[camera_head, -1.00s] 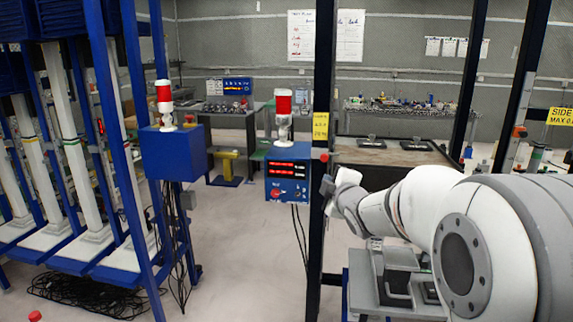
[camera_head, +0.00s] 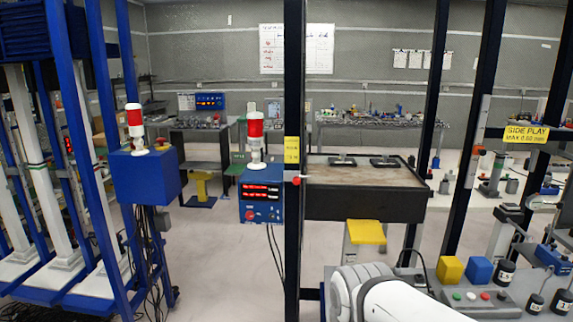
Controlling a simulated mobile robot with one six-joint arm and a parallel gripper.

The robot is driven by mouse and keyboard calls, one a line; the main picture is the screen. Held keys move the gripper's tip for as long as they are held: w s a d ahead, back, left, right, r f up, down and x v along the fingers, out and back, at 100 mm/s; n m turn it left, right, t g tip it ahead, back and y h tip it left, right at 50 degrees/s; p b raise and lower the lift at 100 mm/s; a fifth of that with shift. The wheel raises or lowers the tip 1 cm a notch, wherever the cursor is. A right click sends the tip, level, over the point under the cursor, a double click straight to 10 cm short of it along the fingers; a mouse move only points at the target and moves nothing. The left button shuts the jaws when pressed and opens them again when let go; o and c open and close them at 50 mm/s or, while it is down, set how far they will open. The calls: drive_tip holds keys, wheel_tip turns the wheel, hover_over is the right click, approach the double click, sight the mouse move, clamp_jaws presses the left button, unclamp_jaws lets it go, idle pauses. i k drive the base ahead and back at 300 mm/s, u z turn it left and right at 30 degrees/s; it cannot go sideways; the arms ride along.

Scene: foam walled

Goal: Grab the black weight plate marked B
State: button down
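I cannot make out a plate with a readable B. Two flat black pieces, a left one (camera_head: 342,160) and a right one (camera_head: 385,162), lie on the brown-topped dark table beyond the middle post. They are too small to read. Small black cylindrical weights with white labels, such as one (camera_head: 506,272) and another (camera_head: 535,303), stand on the grey bench at the lower right; no B is legible on them. My white arm shows at the bottom edge, but my gripper is out of view.
A dark post (camera_head: 294,200) rises between the blue control box (camera_head: 262,195) and the brown-topped table (camera_head: 365,206). Blue racks (camera_head: 75,150) stand at left. Yellow (camera_head: 451,269) and blue (camera_head: 479,270) blocks sit on the grey bench. Open floor lies in the left middle.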

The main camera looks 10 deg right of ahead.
sight(386, 162)
drive_tip(key=z, duration=0.35)
drive_tip(key=k, duration=1.05)
drive_tip(key=u, duration=0.2)
drive_tip(key=i, duration=2.2)
drive_tip(key=z, duration=0.9)
drive_tip(key=k, duration=0.9)
drive_tip(key=z, duration=0.15)
drive_tip(key=i, duration=0.4)
drive_tip(key=u, duration=0.05)
